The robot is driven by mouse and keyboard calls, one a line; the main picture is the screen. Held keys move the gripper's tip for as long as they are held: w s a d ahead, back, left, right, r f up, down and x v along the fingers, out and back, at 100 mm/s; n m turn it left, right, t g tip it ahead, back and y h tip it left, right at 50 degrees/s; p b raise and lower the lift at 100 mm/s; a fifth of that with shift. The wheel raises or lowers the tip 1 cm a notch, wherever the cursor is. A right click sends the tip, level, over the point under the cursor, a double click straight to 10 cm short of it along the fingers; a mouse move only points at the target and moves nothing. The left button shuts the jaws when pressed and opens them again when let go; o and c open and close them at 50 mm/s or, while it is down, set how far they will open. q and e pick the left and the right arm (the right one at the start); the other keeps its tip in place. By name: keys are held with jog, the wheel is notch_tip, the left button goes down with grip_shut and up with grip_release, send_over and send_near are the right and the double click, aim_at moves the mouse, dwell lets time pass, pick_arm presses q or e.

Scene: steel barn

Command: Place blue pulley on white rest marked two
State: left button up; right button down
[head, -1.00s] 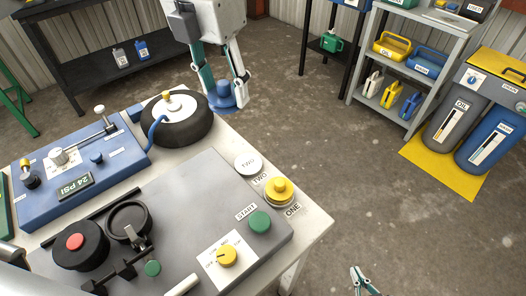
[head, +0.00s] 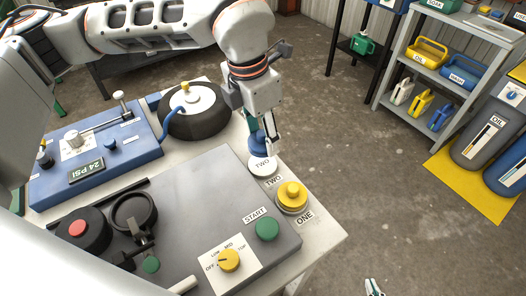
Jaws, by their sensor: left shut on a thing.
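The blue pulley (head: 258,145) is held in my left gripper (head: 262,138), which is shut on it. It is just behind the white rest marked two (head: 262,165) and partly overlaps its far edge in the picture. I cannot tell whether it touches the rest. The gripper's fingers hide part of the pulley. A yellow pulley (head: 292,193) sits on the rest marked one, nearer to me. My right gripper (head: 374,288) shows only as a tip at the bottom edge, apart from the bench.
The grey control panel (head: 200,190) with a green start button (head: 267,229) lies left of the rests. A black tire (head: 194,115) and blue gauge box (head: 95,150) stand behind it. Shelves and oil bins are at right. Open floor lies between.

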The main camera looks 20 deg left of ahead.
pick_arm(q)
jog(key=shift+f, duration=0.8)
notch_tip(320, 180, down, 4)
jog(key=shift+r+b, duration=0.1)
jog(key=shift+b, duration=0.2)
jog(key=shift+f, duration=0.25)
jog(key=shift+f, duration=0.1)
jog(key=o, duration=1.2)
